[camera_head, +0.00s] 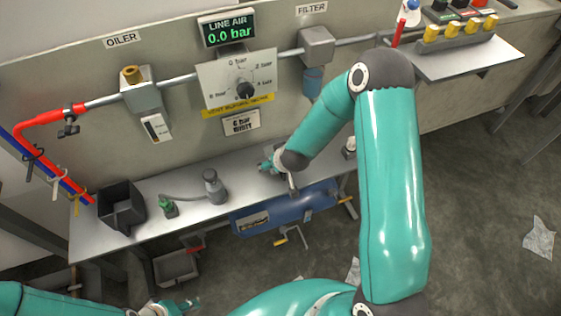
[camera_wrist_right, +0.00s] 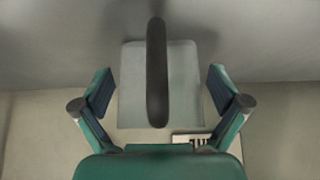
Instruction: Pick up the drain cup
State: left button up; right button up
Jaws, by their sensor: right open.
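My right gripper (camera_head: 267,165) is low over the metal bench, its fingers pointing left. In the right wrist view it is open (camera_wrist_right: 160,95). No drain cup shows clearly in the head view. My left gripper (camera_head: 178,307) is at the bottom edge, its jaw state unclear.
The bench (camera_head: 190,220) carries a black open box (camera_head: 108,212), a small green fitting (camera_head: 168,210) and a grey cylinder (camera_head: 214,188). Above are the oiler (camera_head: 140,97), the regulator plate (camera_head: 215,82) and the filter (camera_head: 317,46).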

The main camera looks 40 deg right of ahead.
jog(key=c, duration=1.2)
jog(key=shift+o, duration=0.2)
jog(key=shift+r, duration=0.1)
